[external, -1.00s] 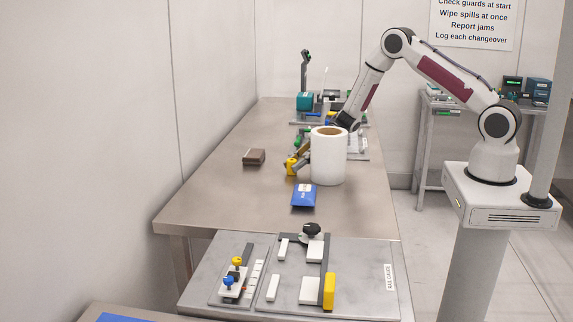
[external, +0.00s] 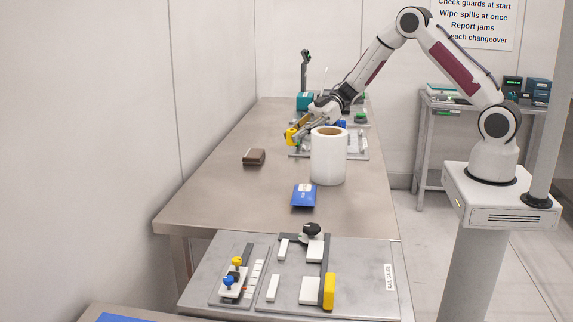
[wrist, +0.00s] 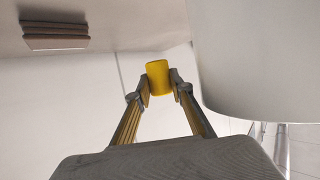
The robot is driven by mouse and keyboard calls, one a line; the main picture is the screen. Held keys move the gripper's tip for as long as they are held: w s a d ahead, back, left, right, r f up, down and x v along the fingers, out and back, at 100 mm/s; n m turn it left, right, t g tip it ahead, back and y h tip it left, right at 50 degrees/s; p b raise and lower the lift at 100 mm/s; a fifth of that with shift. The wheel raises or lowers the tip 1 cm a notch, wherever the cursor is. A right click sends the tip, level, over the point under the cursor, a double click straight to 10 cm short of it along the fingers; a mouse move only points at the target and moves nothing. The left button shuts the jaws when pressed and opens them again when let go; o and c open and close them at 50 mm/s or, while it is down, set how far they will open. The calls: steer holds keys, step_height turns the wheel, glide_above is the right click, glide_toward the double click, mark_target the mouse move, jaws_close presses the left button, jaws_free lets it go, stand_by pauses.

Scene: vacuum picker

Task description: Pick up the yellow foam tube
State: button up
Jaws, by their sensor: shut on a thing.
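The yellow foam tube (wrist: 158,78) sits between the two fingertips of my gripper (wrist: 160,84) in the wrist view. The fingers are shut on it, one on each side. In the external view the yellow tube (external: 291,137) shows at the end of my gripper (external: 298,134), raised above the table behind and left of the white roll. Part of the gripper's lower side is hidden by the roll there.
A large white roll (external: 328,160) stands upright close to my gripper; it fills the right of the wrist view (wrist: 260,60). A brown block (external: 254,157) and a blue packet (external: 303,195) lie on the table (external: 225,190). A grey fixture plate (external: 360,153) is behind the roll.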

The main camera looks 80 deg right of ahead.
step_height(320, 180, up, 8)
steer(key=shift+f, duration=0.1)
stand_by(0.9)
